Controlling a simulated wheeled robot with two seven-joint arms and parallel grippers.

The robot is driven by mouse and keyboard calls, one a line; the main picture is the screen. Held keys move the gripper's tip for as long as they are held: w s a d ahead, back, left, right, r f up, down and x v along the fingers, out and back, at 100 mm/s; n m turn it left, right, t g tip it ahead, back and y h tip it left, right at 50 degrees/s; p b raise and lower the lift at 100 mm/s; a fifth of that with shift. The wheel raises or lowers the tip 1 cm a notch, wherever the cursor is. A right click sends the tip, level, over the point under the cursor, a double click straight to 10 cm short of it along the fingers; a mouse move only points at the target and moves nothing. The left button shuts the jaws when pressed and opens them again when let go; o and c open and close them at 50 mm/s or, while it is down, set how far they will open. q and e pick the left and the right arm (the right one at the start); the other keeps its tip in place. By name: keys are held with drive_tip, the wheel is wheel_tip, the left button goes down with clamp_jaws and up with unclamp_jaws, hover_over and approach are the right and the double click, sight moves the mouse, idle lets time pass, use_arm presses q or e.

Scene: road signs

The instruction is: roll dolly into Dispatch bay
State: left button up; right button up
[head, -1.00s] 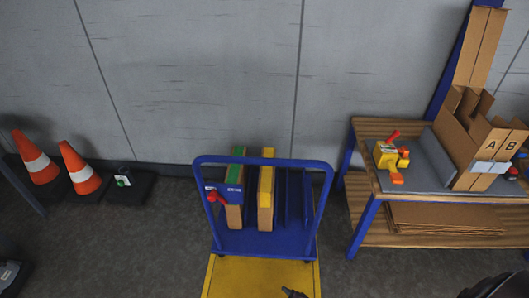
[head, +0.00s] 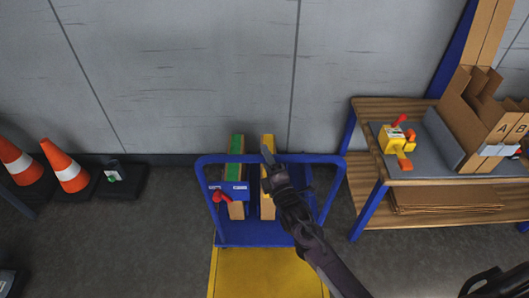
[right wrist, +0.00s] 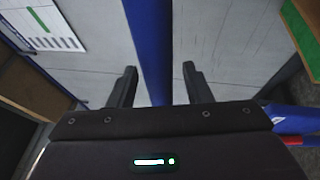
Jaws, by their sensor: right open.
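The blue dolly (head: 225,232) stands near the wall, with its push handle (head: 215,159) toward me. It carries a box with green tape (head: 237,146) and a box with yellow tape (head: 267,144). A red lever (head: 222,196) sits at its left front. My right gripper (head: 268,160) is open at the handle's top bar, right of centre. In the right wrist view, a blue bar (right wrist: 150,45), apparently the handle, passes between the open fingers (right wrist: 160,82); contact cannot be told. My left gripper is out of view. No Dispatch label is readable.
A yellow floor panel (head: 255,275) lies in front of the dolly. Orange cones (head: 67,172) stand at left. A wooden table (head: 375,108) at right holds a yellow device (head: 392,140) and a cardboard organiser marked A and B (head: 490,130).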

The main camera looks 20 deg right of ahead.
drive_tip(key=shift+w+r, duration=0.1)
drive_tip(key=shift+w, duration=0.75)
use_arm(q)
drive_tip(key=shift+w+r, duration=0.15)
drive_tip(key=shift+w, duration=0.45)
use_arm(e)
drive_tip(key=shift+a, duration=0.1)
clamp_jaws()
